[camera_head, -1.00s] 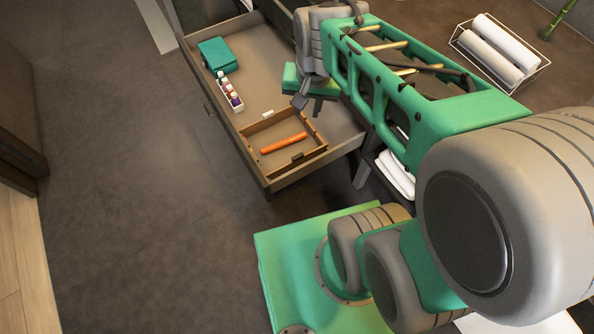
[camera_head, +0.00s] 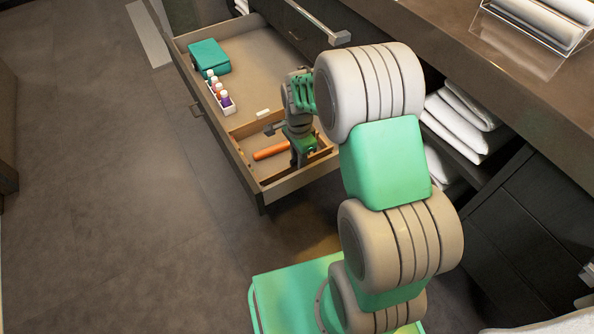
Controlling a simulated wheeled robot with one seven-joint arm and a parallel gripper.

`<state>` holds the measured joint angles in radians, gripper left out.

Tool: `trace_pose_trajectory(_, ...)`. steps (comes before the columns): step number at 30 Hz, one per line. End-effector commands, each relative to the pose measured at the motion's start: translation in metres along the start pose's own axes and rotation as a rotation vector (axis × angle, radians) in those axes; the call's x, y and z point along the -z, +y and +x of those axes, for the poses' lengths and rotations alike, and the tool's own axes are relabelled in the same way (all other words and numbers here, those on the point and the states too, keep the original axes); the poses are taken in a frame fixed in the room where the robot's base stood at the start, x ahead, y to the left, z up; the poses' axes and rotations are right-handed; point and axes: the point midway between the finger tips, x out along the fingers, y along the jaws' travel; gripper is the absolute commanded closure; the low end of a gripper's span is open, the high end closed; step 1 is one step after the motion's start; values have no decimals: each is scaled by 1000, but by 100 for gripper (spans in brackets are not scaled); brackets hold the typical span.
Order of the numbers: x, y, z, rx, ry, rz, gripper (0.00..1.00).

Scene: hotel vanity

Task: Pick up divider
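The divider (camera_head: 248,127) is a shallow brown open box in the near end of the pulled-out drawer (camera_head: 253,88). An orange rod-like object (camera_head: 271,151) lies in it, its right end close to or behind my gripper. My gripper (camera_head: 285,146) is over the divider's right part, pointing down, with its dark fingers spread apart. One finger reaches toward the back wall and the other toward the front wall. I cannot tell whether either touches the divider. My wrist and arm hide the divider's right back corner.
A teal box (camera_head: 209,57) and a white holder with several small bottles (camera_head: 219,95) stand along the drawer's left side. A small white item (camera_head: 263,113) lies behind the divider. Folded white towels (camera_head: 460,122) sit on shelves under the counter (camera_head: 440,40). Floor left of the drawer is clear.

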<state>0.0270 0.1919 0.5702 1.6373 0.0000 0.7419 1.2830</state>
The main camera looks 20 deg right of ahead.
Motion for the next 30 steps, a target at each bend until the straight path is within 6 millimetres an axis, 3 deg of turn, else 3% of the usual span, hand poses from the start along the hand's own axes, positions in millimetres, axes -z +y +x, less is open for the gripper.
trace_pose_trajectory(8,-1,1,48,-2,-1,-1,75)
trace_pose_trajectory(14,-1,0,48,0,0,-1,75)
trace_pose_trajectory(24,0,0,47,0,0,-1,100)
trace_pose_trajectory(30,0,0,47,0,0,-1,100)
